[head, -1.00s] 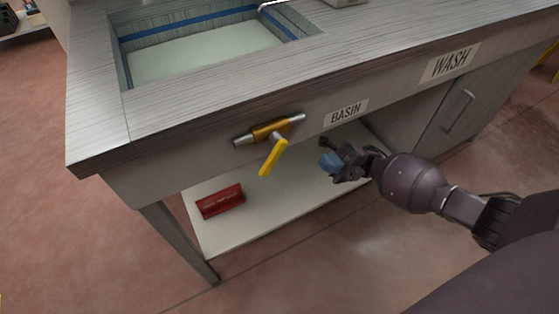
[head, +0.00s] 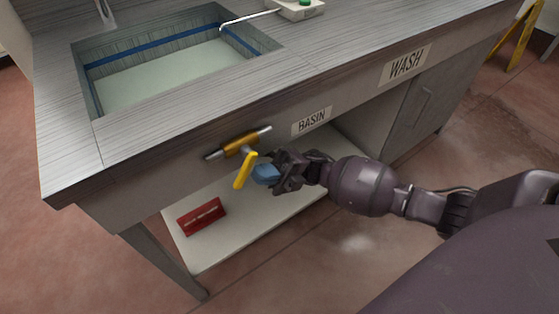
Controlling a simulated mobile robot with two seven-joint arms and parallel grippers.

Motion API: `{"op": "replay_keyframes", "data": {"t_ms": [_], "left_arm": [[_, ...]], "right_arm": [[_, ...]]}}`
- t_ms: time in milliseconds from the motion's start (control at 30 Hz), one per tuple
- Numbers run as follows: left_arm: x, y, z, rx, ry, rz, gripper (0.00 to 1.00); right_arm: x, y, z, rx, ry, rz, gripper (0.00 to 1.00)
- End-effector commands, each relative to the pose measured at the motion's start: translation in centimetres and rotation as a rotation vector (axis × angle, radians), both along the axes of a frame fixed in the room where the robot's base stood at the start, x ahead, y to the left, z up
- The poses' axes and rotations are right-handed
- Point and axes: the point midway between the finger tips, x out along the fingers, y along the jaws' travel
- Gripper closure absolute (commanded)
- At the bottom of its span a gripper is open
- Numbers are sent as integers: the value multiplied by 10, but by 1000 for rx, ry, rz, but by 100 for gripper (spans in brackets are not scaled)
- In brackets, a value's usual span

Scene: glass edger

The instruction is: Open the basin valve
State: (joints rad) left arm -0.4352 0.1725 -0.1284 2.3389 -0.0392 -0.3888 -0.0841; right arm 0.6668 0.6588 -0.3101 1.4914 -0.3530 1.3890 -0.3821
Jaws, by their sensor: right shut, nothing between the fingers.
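The basin valve (head: 240,144) is a brass body with silver pipe ends on the bench's front panel, left of the BASIN label (head: 312,121). Its yellow lever (head: 245,170) hangs down, tilted a little to the left at its lower end. My right gripper (head: 262,174) has blue fingertips, shut and empty, just right of the lever. I cannot tell whether the fingertips touch it. My left gripper is not in view.
The basin (head: 165,72), with a blue stripe and pale floor, is sunk in the worktop above the valve. A red box (head: 202,216) lies on the lower shelf (head: 225,240). A WASH label (head: 405,65) and a cabinet door (head: 425,100) are to the right. Open floor lies in front.

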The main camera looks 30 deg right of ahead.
Motion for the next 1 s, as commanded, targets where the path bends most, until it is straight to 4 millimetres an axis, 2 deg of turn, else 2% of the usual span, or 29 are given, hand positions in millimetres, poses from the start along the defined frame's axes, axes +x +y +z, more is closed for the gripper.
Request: {"op": "replay_keyframes", "data": {"t_ms": [100,267,1000], "left_arm": [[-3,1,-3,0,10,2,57],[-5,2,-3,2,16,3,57],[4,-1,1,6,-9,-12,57]], "right_arm": [[0,11,7,1,0,1,100],[-1,18,11,1,1,1,100],[-1,22,9,59,5,-1,100]]}}
